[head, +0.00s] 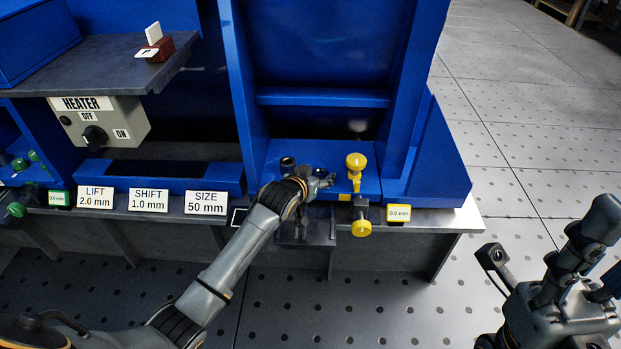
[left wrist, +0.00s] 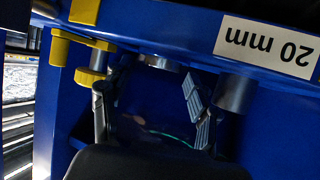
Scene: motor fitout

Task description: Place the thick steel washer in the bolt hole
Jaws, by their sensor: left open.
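My left gripper (head: 322,182) reaches in over the blue ledge at the foot of the blue frame. In the left wrist view its two fingers (left wrist: 150,112) stand apart, with no held part visible between them. A short dark cylinder (head: 288,163) stands on the ledge left of the gripper. In the wrist view a grey metal cylinder (left wrist: 235,92) is beside the right finger, below the "20 mm" label (left wrist: 266,46). A round metal end (left wrist: 158,62) shows beyond the fingers. I cannot clearly identify the thick steel washer or the bolt hole. My right arm is at the lower right; its fingers are unclear.
Yellow knobs (head: 356,161) stand just right of the left gripper. Blue uprights (head: 404,105) flank the ledge. Signs reading LIFT, SHIFT and SIZE (head: 206,203) line the bench front. A heater box (head: 100,122) is at left. Tiled floor at right is open.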

